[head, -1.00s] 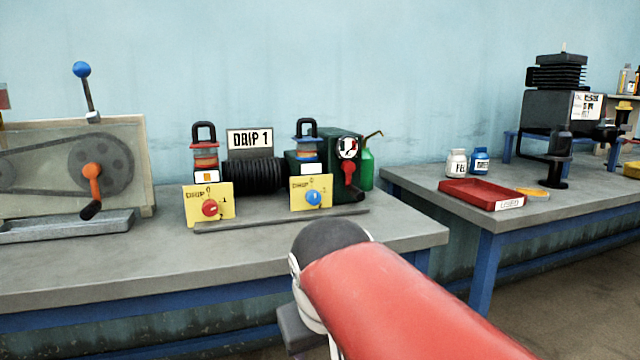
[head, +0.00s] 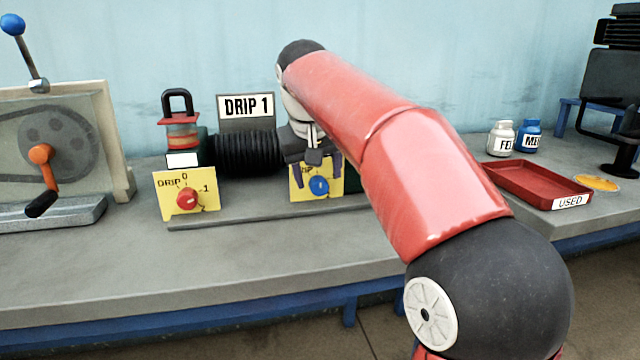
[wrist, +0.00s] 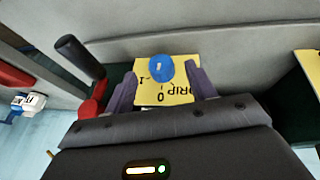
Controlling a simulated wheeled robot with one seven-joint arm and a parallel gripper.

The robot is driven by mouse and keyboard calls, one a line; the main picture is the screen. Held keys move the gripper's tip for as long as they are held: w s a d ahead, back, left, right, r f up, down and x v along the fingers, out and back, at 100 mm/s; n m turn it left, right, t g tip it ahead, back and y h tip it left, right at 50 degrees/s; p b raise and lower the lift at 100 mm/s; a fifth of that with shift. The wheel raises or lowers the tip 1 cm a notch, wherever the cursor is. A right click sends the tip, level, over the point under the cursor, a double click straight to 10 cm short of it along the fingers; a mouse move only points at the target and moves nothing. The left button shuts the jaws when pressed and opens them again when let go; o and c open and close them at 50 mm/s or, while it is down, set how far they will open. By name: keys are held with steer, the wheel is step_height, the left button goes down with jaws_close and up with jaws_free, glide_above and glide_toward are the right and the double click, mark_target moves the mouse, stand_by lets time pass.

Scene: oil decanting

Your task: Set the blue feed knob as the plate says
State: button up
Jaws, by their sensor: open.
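The blue feed knob (head: 319,186) sits on a yellow dial card (head: 335,170) on the right of the machine. The wrist view shows the blue knob (wrist: 160,68) upside down on its yellow card (wrist: 178,92), with marks 0 and 1. The knob's pale mark lies roughly in line with the 0; its exact setting is hard to tell. The plate (head: 246,106) reads "DRIP 1". My gripper (head: 318,174) is open in front of the card, its fingers on either side of the knob in the wrist view (wrist: 163,76), apparently not gripping it. My arm hides the right-hand oiler.
A red knob (head: 187,199) on another yellow card is at the left, below an oiler (head: 182,135). A black ribbed cylinder (head: 247,153) stands between. A red "USED" tray (head: 540,188) is at the right. The bench front (head: 230,260) is clear.

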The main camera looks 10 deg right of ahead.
mark_target(320, 185)
steer(key=shift+x, duration=1.7)
steer(key=shift+c, duration=0.4)
steer(key=c, duration=0.9)
